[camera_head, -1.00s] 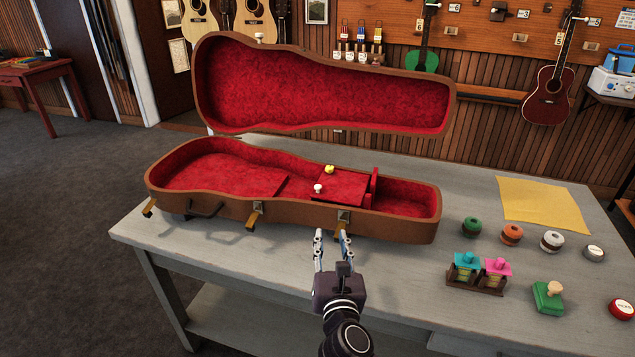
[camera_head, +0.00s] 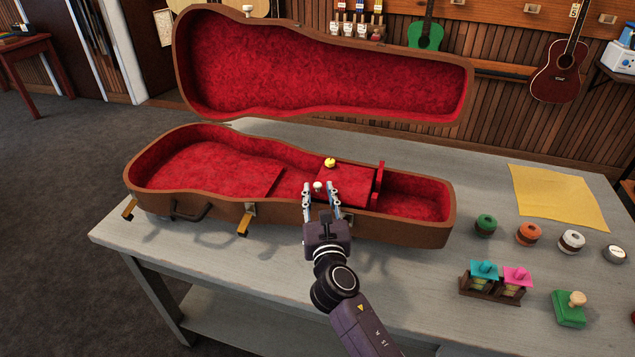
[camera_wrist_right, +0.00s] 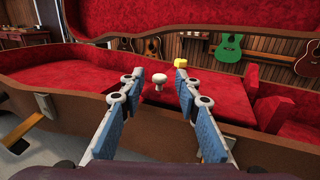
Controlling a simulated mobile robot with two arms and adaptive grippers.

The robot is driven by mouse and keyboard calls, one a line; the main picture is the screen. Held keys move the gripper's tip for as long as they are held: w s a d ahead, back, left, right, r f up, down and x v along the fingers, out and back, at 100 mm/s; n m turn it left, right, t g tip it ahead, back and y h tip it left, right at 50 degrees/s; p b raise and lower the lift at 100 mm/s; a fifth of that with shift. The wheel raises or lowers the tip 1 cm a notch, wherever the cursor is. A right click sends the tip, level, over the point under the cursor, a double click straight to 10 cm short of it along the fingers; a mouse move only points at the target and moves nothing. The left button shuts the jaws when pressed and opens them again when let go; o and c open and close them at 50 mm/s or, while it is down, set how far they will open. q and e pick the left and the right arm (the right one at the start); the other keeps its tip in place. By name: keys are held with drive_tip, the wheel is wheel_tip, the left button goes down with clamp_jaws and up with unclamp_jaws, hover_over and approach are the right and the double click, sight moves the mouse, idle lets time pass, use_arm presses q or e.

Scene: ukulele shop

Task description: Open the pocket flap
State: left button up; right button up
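The brown ukulele case (camera_head: 405,232) lies open on the table, its red-lined lid (camera_head: 330,78) raised behind it. Inside, the red pocket flap (camera_head: 347,184) lies flat and closed towards the right. A small white knob (camera_head: 317,186) is at its left front side and a yellow knob (camera_head: 330,162) near its back left corner. The white knob shows in the right wrist view (camera_wrist_right: 159,82) between and beyond my fingers. My right gripper (camera_head: 321,188) is open and empty over the case's front wall, its fingertips close around the knob's position, apparently not touching it. My left gripper is not in view.
The grey table (camera_head: 400,290) also holds a yellow cloth (camera_head: 558,195), several round spools, a rack with turquoise and pink tops (camera_head: 497,280) and a green stamp (camera_head: 569,309). A red upright divider (camera_head: 379,184) stands right of the flap. The lid overhangs behind.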

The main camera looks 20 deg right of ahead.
sight(318, 187)
drive_tip(key=w, duration=0.2)
drive_tip(key=shift+w+d+f, duration=0.1)
drive_tip(key=shift+w+d, duration=0.2)
drive_tip(key=shift+w, duration=0.4)
drive_tip(key=shift+d, duration=0.1)
drive_tip(key=shift+w, duration=0.1)
drive_tip(key=c, duration=0.8)
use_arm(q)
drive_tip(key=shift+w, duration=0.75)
use_arm(e)
clamp_jaws()
